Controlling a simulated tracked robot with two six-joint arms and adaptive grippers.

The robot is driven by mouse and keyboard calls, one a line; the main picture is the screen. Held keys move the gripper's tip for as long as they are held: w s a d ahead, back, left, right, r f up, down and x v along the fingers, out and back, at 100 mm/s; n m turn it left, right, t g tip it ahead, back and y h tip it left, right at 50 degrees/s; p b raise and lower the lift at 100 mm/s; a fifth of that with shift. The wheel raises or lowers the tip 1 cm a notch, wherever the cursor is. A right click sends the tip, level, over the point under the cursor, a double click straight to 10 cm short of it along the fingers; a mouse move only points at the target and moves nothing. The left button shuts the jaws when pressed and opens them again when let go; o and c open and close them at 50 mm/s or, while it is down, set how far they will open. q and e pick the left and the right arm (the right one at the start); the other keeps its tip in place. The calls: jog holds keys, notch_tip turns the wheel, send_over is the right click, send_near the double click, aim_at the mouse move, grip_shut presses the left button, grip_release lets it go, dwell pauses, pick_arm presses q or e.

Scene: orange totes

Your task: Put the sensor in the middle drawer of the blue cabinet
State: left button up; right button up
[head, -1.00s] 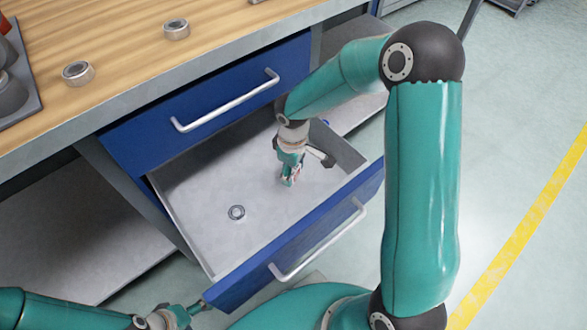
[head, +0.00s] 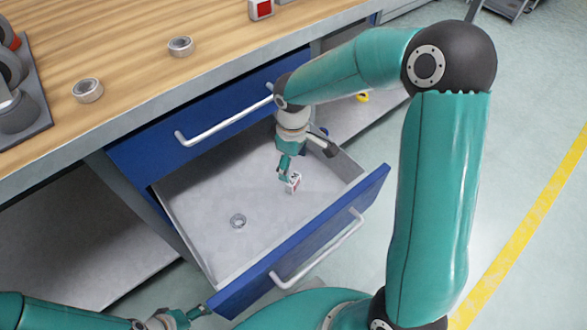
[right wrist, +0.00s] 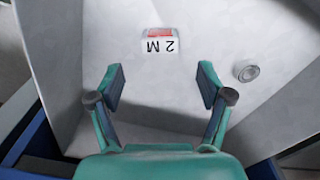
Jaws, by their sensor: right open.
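The sensor appears to be a small white and red block (head: 294,184), marked "2 M" in the right wrist view (right wrist: 160,46). It lies on the floor of the open drawer (head: 258,262) of the blue cabinet (head: 150,153), below a shut blue drawer. My right gripper (head: 286,172) is inside the drawer space, close to the block. In the right wrist view its fingers (right wrist: 161,86) are spread and empty, with the block beyond the tips. My left gripper (head: 196,312) is low at the bottom; its jaws are too small to read.
A metal ring (head: 238,221) lies in the drawer, left of the block. The wooden bench top (head: 130,40) above holds two more rings (head: 181,46) (head: 88,90) and a red and white block (head: 260,9). The shut drawer's handle (head: 215,122) sticks out near my right forearm.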

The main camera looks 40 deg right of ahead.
aim_at(293, 179)
jog(key=shift+r+p, duration=0.35)
jog(key=shift+r, duration=1.65)
